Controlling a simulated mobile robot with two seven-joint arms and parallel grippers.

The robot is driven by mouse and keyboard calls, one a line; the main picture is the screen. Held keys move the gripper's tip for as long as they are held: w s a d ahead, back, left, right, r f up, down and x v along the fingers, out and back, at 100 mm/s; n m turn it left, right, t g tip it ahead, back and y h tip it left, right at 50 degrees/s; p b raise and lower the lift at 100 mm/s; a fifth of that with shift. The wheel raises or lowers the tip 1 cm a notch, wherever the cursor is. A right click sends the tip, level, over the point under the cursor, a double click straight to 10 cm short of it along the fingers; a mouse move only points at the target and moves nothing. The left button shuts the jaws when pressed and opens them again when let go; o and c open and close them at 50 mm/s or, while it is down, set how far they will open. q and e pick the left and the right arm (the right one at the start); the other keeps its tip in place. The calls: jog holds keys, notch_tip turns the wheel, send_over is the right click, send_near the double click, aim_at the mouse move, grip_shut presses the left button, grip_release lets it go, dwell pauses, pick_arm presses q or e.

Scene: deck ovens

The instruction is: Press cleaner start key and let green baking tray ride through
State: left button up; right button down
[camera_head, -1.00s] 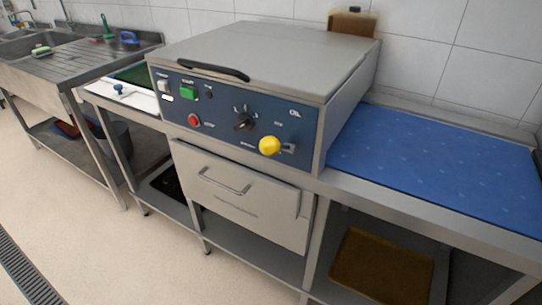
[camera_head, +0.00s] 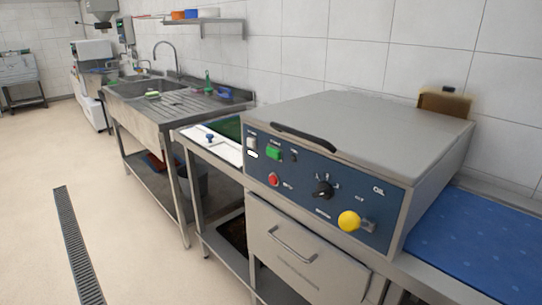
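The tray cleaner (camera_head: 360,122) is a steel box with a dark blue front panel and a closed lid with a black handle. Its panel has a green start key (camera_head: 274,153), a red button (camera_head: 273,180), a black rotary knob (camera_head: 323,189) and a yellow knob (camera_head: 349,221). The green baking tray (camera_head: 229,128) lies at the cleaner's left side, partly hidden by the cleaner's body. Neither of my grippers is in view.
A white board (camera_head: 209,145) with a small blue-topped item lies left of the cleaner. A blue mat (camera_head: 477,240) covers the counter to the right. A steel sink unit (camera_head: 158,113) stands further left. The floor (camera_head: 128,236) in front is open, with a drain grate (camera_head: 77,245).

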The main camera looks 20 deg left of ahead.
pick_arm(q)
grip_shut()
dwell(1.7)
